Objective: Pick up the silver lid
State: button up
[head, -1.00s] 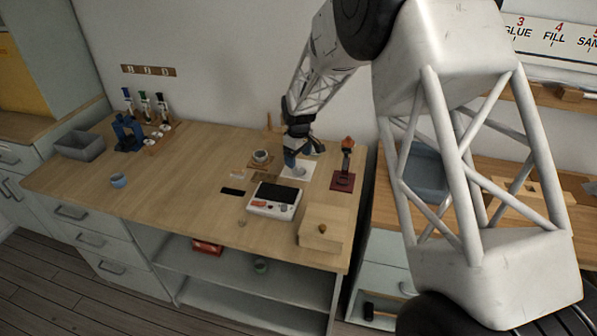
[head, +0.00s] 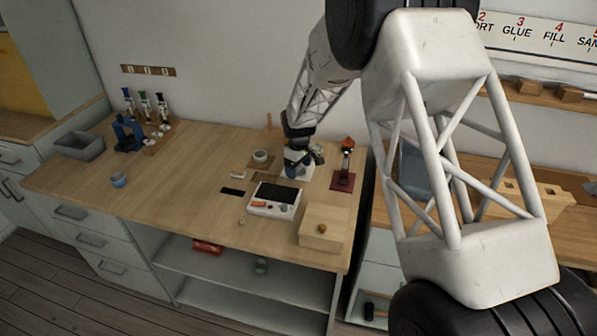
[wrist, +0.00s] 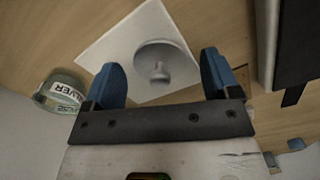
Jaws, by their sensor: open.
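The silver lid (wrist: 178,62) is a round grey disc with a small knob in its middle. In the wrist view it lies on a white square pad (wrist: 112,50). My gripper (wrist: 161,62) is open, its two blue fingers on either side of the lid's knob in the picture. Nothing is held between them. I cannot tell how high the fingertips are above the pad. In the head view my gripper (head: 297,171) is over the back right of the wooden table and hides the lid.
A glass jar with a partly readable label (wrist: 63,91) stands beside the pad. In the head view, a white device with a dark screen (head: 274,199), a wooden box (head: 323,229) and a dark red stand (head: 343,181) are close by.

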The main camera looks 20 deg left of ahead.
jog(key=c, duration=1)
jog(key=shift+r, duration=0.1)
jog(key=shift+r, duration=4.95)
jog(key=w+d+m, duration=0.1)
jog(key=w+d, duration=0.2)
jog(key=w, duration=0.9)
jog(key=shift+w, duration=0.35)
jog(key=shift+d, duration=0.1)
